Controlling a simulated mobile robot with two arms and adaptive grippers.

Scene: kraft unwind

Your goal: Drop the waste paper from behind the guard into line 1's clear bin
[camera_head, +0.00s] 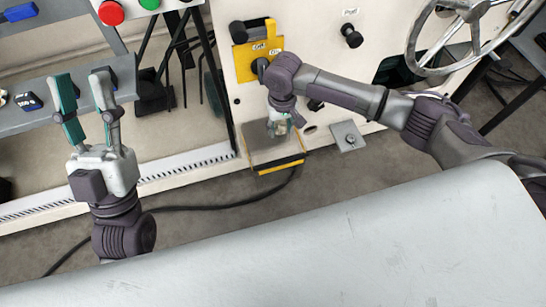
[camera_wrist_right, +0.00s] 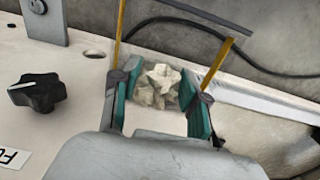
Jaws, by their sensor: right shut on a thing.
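The waste paper (camera_wrist_right: 158,86) is a crumpled cream wad between the teal fingers of my right gripper (camera_wrist_right: 160,92) in the right wrist view. The right gripper is shut on it. In the head view the right gripper (camera_head: 282,126) points down at the yellow-edged guard (camera_head: 278,167) low on the white machine panel. Its fingers hide the paper there. Yellow bars stand on both sides of the fingers in the wrist view. My left gripper (camera_head: 82,76) is open and empty at the left, fingers pointing up. I cannot make out line 1's clear bin.
The panel carries a yellow switch plate (camera_head: 258,50), black knobs (camera_head: 351,36) and a handwheel (camera_head: 463,40). A grey shelf (camera_head: 40,113) with small blue items is at the left. A black cable (camera_head: 225,206) lies on the floor. A pale grey surface (camera_head: 330,250) fills the front.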

